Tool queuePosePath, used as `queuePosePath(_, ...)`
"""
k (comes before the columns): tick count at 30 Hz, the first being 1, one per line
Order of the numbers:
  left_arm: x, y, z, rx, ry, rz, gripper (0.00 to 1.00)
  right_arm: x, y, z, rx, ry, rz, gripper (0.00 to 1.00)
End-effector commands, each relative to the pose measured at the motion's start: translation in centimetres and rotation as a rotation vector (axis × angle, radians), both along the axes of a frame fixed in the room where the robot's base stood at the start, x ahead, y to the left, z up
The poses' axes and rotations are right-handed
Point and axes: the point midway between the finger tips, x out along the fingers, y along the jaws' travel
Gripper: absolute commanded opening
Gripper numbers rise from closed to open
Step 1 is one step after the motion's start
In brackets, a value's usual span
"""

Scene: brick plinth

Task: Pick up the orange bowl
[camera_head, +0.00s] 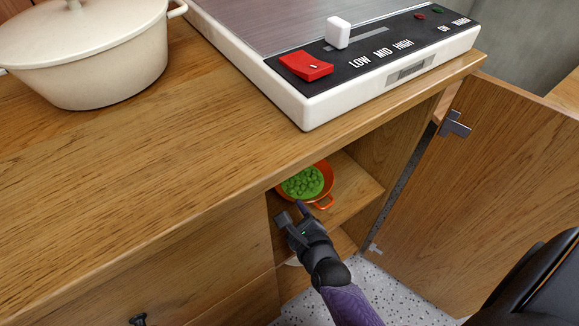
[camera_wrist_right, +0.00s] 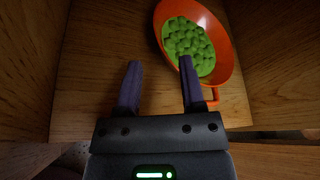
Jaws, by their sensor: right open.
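The orange bowl (camera_head: 324,175) stands on a shelf inside the open cabinet and holds several green round pieces (camera_head: 303,183). It also shows in the right wrist view (camera_wrist_right: 226,55), at the upper right, with a small handle loop on its near side. My right gripper (camera_head: 292,212) is at the cabinet opening, in front of the bowl. In the right wrist view its two fingers (camera_wrist_right: 160,72) are apart with nothing between them. The right finger overlaps the bowl's near left edge in that view; I cannot tell if they touch. My left gripper is not in view.
The wooden cabinet door (camera_head: 490,180) stands open at the right. The wooden countertop (camera_head: 130,190) overhangs the shelf (camera_head: 352,190) and carries a cream pot (camera_head: 85,60) and a hot plate (camera_head: 310,110). Cabinet walls bound the shelf on both sides.

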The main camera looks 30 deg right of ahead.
Motion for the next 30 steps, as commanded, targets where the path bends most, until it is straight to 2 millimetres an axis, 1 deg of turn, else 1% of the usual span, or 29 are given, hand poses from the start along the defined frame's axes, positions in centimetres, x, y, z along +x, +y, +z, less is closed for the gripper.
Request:
queuePosePath(1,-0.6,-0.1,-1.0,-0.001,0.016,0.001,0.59,1.0,-0.1,-1.1,0.000,0.003,-0.001,0.51)
queuePosePath(5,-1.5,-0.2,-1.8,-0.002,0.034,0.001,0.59,2.8,-0.4,-1.6,-0.002,0.005,0.001,0.51)
queuePosePath(9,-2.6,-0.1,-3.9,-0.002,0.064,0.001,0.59,5.5,-0.6,-2.9,-0.004,0.009,0.002,0.51)
queuePosePath(12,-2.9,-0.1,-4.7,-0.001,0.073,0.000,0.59,7.1,-0.9,-3.2,-0.004,0.009,0.002,0.51)
queuePosePath(15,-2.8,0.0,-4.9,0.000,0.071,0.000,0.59,7.8,-1.0,-2.9,-0.005,0.009,0.003,0.51)
queuePosePath(20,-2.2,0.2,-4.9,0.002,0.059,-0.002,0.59,7.8,-1.0,-2.6,-0.005,0.006,0.003,0.51)
queuePosePath(21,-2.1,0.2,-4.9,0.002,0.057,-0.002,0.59,7.8,-1.0,-2.6,-0.005,0.006,0.003,0.46)
queuePosePath(23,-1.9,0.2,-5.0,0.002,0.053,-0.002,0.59,7.8,-1.0,-2.6,-0.005,0.006,0.003,0.34)
queuePosePath(24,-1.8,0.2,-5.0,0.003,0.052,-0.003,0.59,7.8,-1.0,-2.6,-0.005,0.006,0.003,0.25)
queuePosePath(26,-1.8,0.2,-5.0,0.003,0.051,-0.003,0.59,7.8,-1.0,-2.6,-0.005,0.006,0.003,0.12)
queuePosePath(27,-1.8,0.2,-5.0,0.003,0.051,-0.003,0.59,7.8,-1.0,-2.6,-0.005,0.006,0.003,0.04)
queuePosePath(28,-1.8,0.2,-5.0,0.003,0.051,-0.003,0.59,7.8,-1.0,-2.6,-0.005,0.006,0.003,0.00)
queuePosePath(30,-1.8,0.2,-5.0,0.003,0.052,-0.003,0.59,7.8,-1.0,-2.6,-0.005,0.007,0.004,0.00)
